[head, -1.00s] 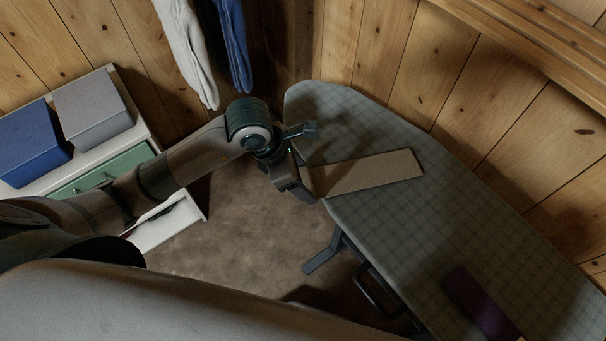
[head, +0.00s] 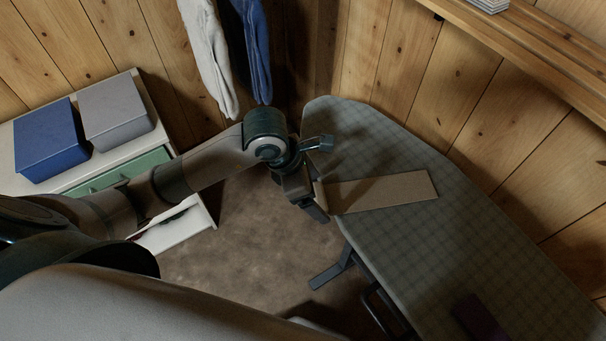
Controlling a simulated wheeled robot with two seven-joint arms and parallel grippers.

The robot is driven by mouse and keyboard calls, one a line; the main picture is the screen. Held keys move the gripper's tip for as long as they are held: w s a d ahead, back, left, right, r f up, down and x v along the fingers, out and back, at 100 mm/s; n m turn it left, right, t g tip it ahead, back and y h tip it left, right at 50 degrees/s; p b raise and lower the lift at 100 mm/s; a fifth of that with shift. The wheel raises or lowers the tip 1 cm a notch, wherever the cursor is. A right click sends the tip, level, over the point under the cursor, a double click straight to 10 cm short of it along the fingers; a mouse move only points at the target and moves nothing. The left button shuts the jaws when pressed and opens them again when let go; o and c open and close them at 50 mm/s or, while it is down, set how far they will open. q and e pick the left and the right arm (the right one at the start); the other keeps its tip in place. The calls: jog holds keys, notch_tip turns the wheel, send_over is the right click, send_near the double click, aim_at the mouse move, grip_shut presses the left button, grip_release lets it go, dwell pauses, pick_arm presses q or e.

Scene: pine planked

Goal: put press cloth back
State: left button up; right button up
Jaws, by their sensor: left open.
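A flat beige strip (head: 385,192), which looks like the press cloth, lies across the grey-green checked ironing board (head: 400,240). Its left end is at the board's left edge, beside my left gripper (head: 320,176). My left gripper is open, with one finger over the board and the other near the board's edge. I cannot tell whether the strip's end is between the fingers. A dark purple piece (head: 480,318) lies on the board at the bottom of the view, partly cut off. My right gripper is not in view.
A white cabinet (head: 150,97) with a green drawer front (head: 122,172) stands at left, bearing a blue box (head: 48,140) and a grey box (head: 115,110). White and blue garments (head: 252,45) hang behind. A wooden shelf (head: 540,62) runs along the right wall.

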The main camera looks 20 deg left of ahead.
pick_arm(q)
jog(key=b+v, duration=0.2)
jog(key=v, duration=0.9)
jog(key=shift+r, duration=0.1)
